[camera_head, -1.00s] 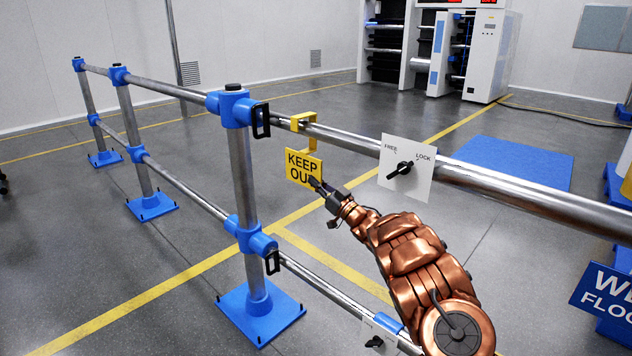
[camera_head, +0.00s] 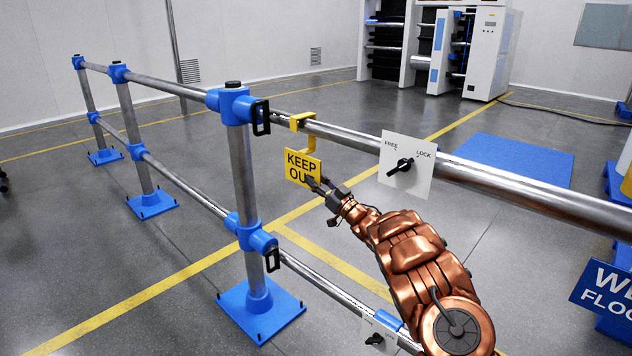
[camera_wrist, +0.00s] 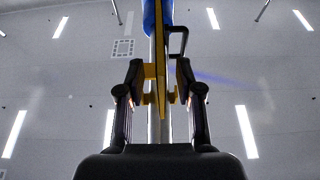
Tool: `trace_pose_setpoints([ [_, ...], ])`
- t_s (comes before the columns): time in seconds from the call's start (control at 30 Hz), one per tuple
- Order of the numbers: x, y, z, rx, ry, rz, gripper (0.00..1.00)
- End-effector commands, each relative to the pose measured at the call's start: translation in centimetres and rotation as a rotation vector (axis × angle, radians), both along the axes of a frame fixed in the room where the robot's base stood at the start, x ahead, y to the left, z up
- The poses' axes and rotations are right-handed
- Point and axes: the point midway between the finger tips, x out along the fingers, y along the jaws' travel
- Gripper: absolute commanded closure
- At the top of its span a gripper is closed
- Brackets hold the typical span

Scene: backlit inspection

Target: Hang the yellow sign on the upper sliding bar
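The yellow KEEP OUT sign (camera_head: 303,165) hangs from the upper sliding bar (camera_head: 346,138), with its yellow hook (camera_head: 302,121) over the bar just right of the blue post joint. My gripper (camera_head: 322,187) is at the sign's lower right edge, with its fingers spread. In the wrist view, my gripper (camera_wrist: 159,75) is open, one finger on each side of the sign (camera_wrist: 150,72), which shows edge-on, with gaps between. The hook's underside contact with the bar is hidden.
A white FREE/LOCK plate with a black knob (camera_head: 405,166) sits on the upper bar, right of the sign. A black handle (camera_head: 261,118) is on the blue joint (camera_head: 232,106) to the left. A lower bar (camera_head: 325,291) runs below. A blue WET FLOOR sign (camera_head: 606,290) is at right.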

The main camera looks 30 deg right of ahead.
Motion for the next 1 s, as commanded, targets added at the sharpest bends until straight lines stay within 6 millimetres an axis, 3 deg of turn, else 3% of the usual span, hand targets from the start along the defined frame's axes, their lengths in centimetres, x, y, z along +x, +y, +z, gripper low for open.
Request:
trace_pose_setpoints([
  [0.37, -2.4, -0.6, -0.9, -0.001, 0.002, -0.002, 0.65],
  [0.8, -9.0, -2.2, -3.6, 0.001, 0.002, -0.002, 0.65],
  [1.0, -10.7, -2.6, -4.2, 0.000, 0.000, -0.001, 0.65],
])
